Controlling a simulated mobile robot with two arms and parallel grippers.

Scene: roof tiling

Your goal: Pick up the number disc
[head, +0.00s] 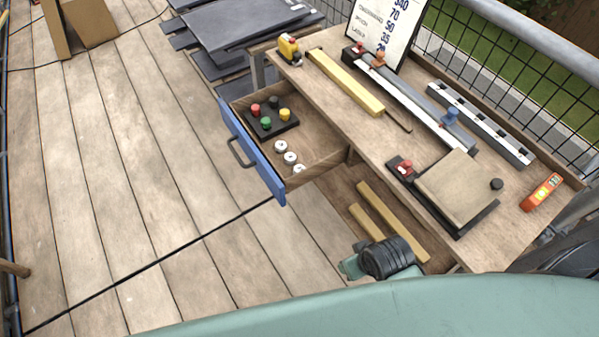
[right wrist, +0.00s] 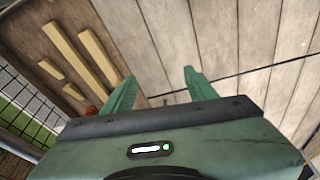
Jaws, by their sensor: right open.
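A dark and teal part of my right arm shows below the drawer in the head view. My left gripper is not in view.
A black tray (head: 283,127) with coloured knobs sits in the drawer, whose blue front (head: 252,150) juts over the plank deck (head: 150,190). The workbench (head: 330,95) carries a yellow bar, rails and a tan tile. Wooden strips (head: 367,221) lie beneath it.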

